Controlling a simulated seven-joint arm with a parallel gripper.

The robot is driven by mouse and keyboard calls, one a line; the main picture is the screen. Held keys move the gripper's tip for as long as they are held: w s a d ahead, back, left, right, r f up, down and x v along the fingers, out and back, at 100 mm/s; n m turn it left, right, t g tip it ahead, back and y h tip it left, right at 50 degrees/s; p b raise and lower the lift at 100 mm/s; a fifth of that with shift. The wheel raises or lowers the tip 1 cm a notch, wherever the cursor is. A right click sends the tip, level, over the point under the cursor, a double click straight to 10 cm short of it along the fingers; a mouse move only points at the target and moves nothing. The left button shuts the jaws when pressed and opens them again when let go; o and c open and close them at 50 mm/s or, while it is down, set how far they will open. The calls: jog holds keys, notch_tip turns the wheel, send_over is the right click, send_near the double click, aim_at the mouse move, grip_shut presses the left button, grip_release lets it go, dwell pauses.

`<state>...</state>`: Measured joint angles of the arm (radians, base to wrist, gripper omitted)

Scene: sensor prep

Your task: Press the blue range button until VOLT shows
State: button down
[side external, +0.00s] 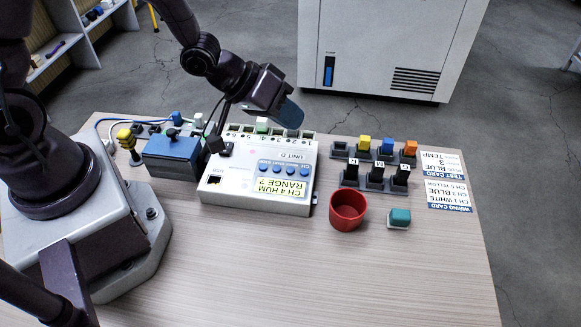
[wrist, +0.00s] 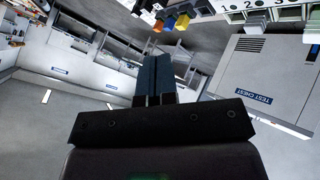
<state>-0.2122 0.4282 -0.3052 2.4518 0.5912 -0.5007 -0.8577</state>
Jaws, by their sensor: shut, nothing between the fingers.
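The white unit (side external: 225,187), marked UNIT D, sits in the middle of the table. Its yellow-lit display (side external: 270,190) reads CH 4 HUM, RANGE ?, upside down in the side view. A row of several round blue buttons (side external: 290,171) lies beside the display; their small labels are too small to tell apart. My gripper (side external: 290,114) is shut and empty, above the terminal row at the unit's back edge, apart from the buttons. In the wrist view my closed dark-blue fingers (wrist: 154,78) show; the buttons and display are not in that view.
A blue box (side external: 172,157) stands left of the unit. A red cup (side external: 348,210) and teal button block (side external: 399,217) are at right. Racks with yellow (side external: 364,142), blue and orange plugs stand behind them, near printed cards (side external: 440,164). The front table is clear.

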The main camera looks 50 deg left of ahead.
aim_at(289, 167)
jog(key=shift+f, duration=0.1)
jog(key=shift+f, duration=4.35)
jog(key=shift+f, duration=0.15)
jog(key=shift+f, duration=0.25)
jog(key=shift+f, duration=0.4)
jog(key=shift+r, duration=0.85)
